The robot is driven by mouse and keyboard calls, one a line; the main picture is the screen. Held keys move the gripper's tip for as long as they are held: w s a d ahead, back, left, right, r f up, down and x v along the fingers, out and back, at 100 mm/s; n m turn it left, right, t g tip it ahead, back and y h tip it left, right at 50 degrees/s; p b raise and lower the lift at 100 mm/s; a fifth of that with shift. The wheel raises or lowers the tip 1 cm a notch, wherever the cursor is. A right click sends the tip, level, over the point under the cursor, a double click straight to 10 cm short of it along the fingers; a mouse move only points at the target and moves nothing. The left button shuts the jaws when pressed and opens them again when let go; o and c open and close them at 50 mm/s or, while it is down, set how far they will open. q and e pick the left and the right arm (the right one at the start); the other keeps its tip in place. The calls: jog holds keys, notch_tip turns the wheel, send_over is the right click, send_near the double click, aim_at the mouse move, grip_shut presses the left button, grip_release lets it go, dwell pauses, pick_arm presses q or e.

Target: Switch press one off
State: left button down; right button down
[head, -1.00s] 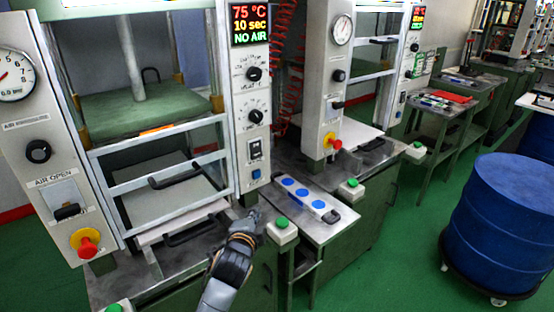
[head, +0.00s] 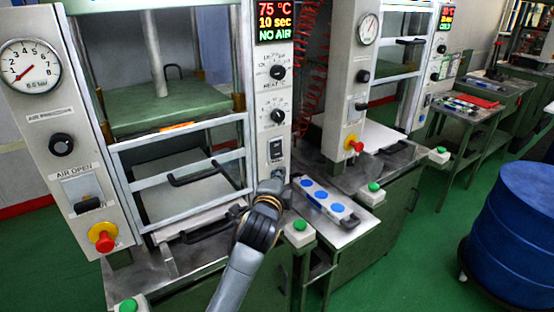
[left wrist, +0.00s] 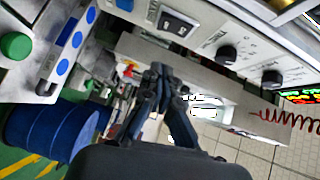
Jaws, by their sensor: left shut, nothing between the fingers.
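The near press's right control panel (head: 272,100) has a lit display (head: 277,22) reading 75 °C, 10 sec, NO AIR. Below its two black knobs is a black rocker switch (head: 275,150), which also shows in the left wrist view (left wrist: 176,24). I cannot tell which way the rocker is tipped. My left gripper (head: 274,186) is just below the switch at the panel's foot. In the left wrist view its shut, empty fingers (left wrist: 160,70) point toward the panel, apart from the switch in the picture. My right gripper is not in view.
A tray with blue discs (head: 346,214) sits on a small side table right of the press. Green buttons (head: 299,226) stand along the bench front. A second press (head: 352,100) stands behind, and a blue drum (head: 515,235) is at right. Green floor is clear between.

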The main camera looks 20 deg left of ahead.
pick_arm(q)
send_near(278, 154)
jog(key=w+d, duration=0.3)
jog(key=w+a, duration=0.1)
jog(key=w+a+p, duration=0.1)
jog(key=w+a, duration=0.1)
jog(key=shift+w+a+f+p, duration=0.1)
jog(key=shift+a+f+p, duration=0.1)
jog(key=shift+f+p, duration=0.1)
jog(key=shift+a+f+b, duration=0.15)
jog(key=shift+f+b, duration=0.2)
jog(key=shift+b, duration=0.35)
jog(key=shift+w+r+t, duration=0.15)
jog(key=shift+r+t, duration=0.05)
jog(key=shift+t, duration=0.1)
